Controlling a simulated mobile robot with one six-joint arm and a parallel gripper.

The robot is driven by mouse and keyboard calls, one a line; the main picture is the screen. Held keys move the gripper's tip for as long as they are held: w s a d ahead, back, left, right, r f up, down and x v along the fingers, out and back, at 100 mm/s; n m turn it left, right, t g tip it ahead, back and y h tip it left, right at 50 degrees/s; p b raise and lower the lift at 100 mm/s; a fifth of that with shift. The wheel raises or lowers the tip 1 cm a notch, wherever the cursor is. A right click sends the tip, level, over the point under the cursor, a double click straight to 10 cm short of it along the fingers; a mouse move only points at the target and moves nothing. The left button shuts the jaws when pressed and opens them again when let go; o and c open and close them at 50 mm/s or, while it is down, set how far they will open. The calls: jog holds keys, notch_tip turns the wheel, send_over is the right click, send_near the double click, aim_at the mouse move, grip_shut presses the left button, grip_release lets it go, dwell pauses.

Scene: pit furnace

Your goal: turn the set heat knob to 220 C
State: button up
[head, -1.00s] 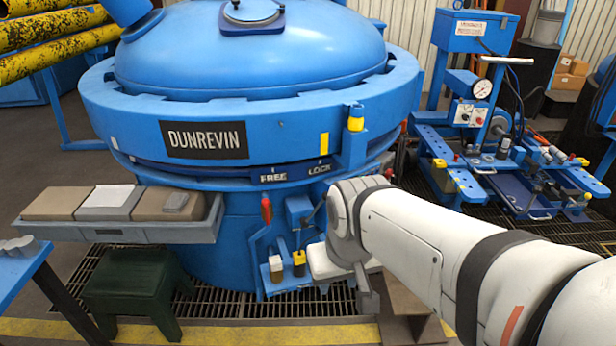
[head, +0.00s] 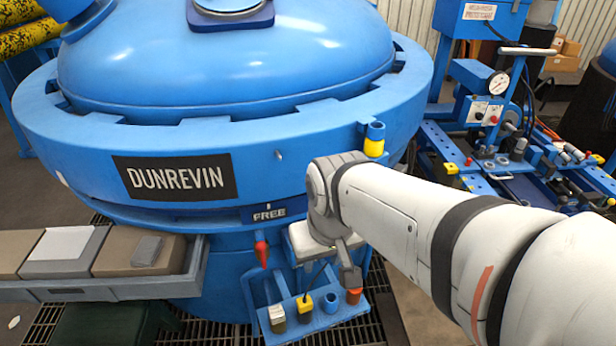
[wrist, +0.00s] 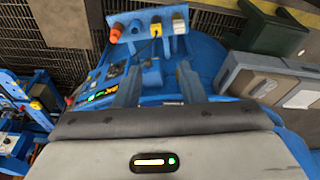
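My gripper (wrist: 160,74) shows in the wrist view as two grey fingers spread apart with nothing between them. A blue control panel (wrist: 106,82) with a lit green and yellow readout and small dark controls lies just left of the fingers. I cannot make out which dark control is the set heat knob, nor its setting. In the head view my gripper (head: 348,272) points down in front of the furnace (head: 90,150), close to a blue bracket (head: 330,318). The head view does not show the panel's face.
The blue bracket carries a red-orange plug (head: 354,296), a yellow plug (head: 304,304) and a grey plug (head: 277,318). A red-tipped lever (head: 261,252) stands beside it. A grey tray (head: 195,270) with boxes juts out at left. A blue machine with a gauge (head: 498,83) stands at right.

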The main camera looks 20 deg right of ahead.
jog(key=shift+w+a, duration=0.1)
jog(key=shift+w, duration=0.25)
jog(key=shift+o, duration=0.2)
jog(key=shift+s+r, duration=0.1)
